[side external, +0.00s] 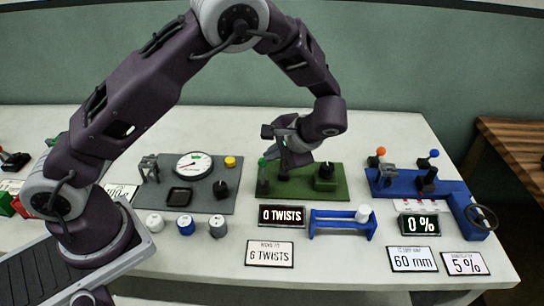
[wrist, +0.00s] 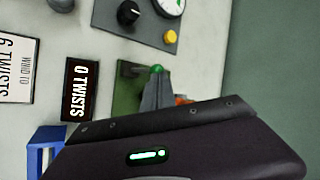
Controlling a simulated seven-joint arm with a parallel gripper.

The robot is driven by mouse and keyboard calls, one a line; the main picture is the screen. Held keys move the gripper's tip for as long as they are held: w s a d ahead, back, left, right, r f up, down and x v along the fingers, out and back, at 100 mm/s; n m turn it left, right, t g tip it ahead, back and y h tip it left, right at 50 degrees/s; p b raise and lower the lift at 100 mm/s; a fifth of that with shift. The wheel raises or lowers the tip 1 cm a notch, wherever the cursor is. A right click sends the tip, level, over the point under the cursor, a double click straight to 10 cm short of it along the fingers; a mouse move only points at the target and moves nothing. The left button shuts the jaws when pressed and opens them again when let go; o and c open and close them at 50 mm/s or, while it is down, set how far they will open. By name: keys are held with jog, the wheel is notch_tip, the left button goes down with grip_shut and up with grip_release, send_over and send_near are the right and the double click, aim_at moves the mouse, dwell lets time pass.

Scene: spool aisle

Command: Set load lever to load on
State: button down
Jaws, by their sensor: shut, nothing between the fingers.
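A lever with a green knob (side external: 263,162) stands at the left of the green panel (side external: 330,190); no label on it can be read, so I cannot tell whether it is the load lever. My gripper (side external: 284,158) is shut and empty, above the panel and close beside this knob. In the wrist view the green knob (wrist: 157,69) shows just past the fingertips (wrist: 157,82); whether they touch it I cannot tell. Two more levers, with an orange knob (side external: 381,151) and a blue knob (side external: 434,153), stand on the blue base at the right.
A black knob (side external: 325,172) stands on the green panel's right. A display (side external: 283,216) reads 0 TWISTS; another (side external: 420,225) reads 0 %. A grey panel (side external: 205,202) with a dial is to the left. A blue rack (side external: 342,229) and several spools (side external: 185,224) stand in front.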

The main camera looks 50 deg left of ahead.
jog(key=w+d+r, duration=0.3)
jog(key=d+r, duration=0.3)
jog(key=r, duration=0.5)
jog(key=shift+d+r, duration=0.1)
jog(key=s+a+r+n+t+h, duration=0.1)
jog(key=s+a+r+h, duration=0.15)
jog(key=s+r, duration=0.3)
jog(key=s+a+r+n+h, duration=0.1)
jog(key=s+a+r+h, duration=0.2)
jog(key=s, duration=0.4)
jog(key=s+d+n+t+h, duration=0.1)
jog(key=s+t, duration=0.3)
jog(key=s, duration=1.1)
jog(key=shift+s+d+h, duration=0.3)
jog(key=shift+d+h, duration=0.4)
jog(key=shift+h, duration=0.15)
